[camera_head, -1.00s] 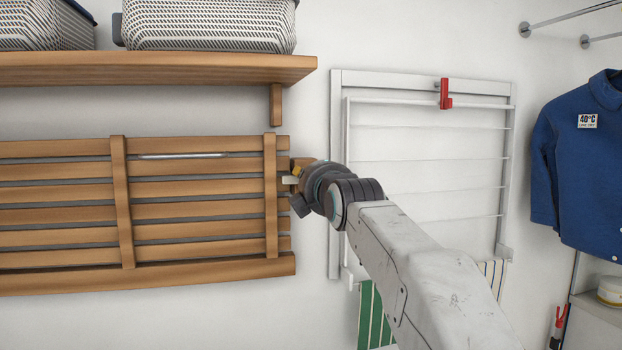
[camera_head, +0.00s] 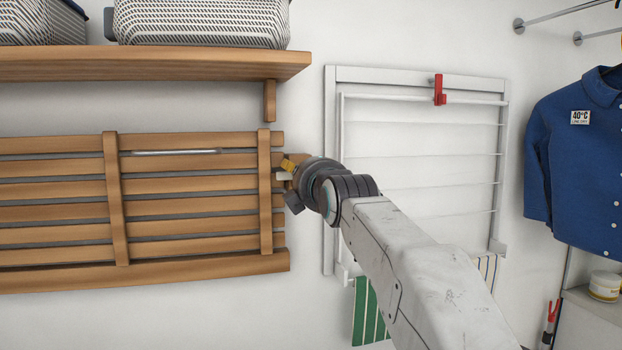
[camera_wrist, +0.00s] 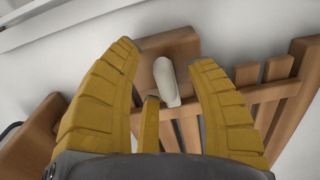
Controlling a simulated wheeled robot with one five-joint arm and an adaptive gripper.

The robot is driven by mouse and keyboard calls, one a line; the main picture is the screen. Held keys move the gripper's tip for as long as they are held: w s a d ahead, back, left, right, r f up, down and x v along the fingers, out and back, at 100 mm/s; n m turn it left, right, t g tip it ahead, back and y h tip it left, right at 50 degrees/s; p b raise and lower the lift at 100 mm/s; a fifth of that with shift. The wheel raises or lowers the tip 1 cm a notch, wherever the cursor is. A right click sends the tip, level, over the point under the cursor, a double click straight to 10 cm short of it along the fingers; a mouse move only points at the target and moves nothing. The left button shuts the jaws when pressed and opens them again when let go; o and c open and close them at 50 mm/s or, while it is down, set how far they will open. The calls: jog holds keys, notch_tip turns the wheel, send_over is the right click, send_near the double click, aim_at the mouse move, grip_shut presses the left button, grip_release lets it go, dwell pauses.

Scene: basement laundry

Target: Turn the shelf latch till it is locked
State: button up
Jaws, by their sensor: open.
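The slatted wooden shelf (camera_head: 190,187) stands folded flat against the wall at the left. The shelf latch is a small cream-coloured lever (camera_wrist: 166,80) on a wooden block (camera_wrist: 165,45) at the shelf's right end. In the head view the lever (camera_head: 284,176) is partly hidden by my gripper (camera_head: 288,168). In the wrist view my gripper (camera_wrist: 165,58) is open, its yellow fingers on either side of the lever. The lever points down and slightly right there, with gaps to both fingers.
A wooden wall shelf (camera_head: 160,67) with patterned baskets (camera_head: 200,24) is above. A white drying rack (camera_head: 420,170) with a red clip (camera_head: 439,90) is behind my arm. A blue shirt (camera_head: 580,165) hangs at the right. The wall between slatted shelf and rack is bare.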

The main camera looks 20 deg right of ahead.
jog(key=s, duration=1.1)
jog(key=shift+s, duration=0.4)
jog(key=s+f+m+g+p, duration=1.1)
jog(key=s+f+m, duration=0.7)
jog(key=s+f, duration=0.9)
notch_tip(320, 180, down, 2)
jog(key=g, duration=0.3)
jog(key=shift+s, duration=0.25)
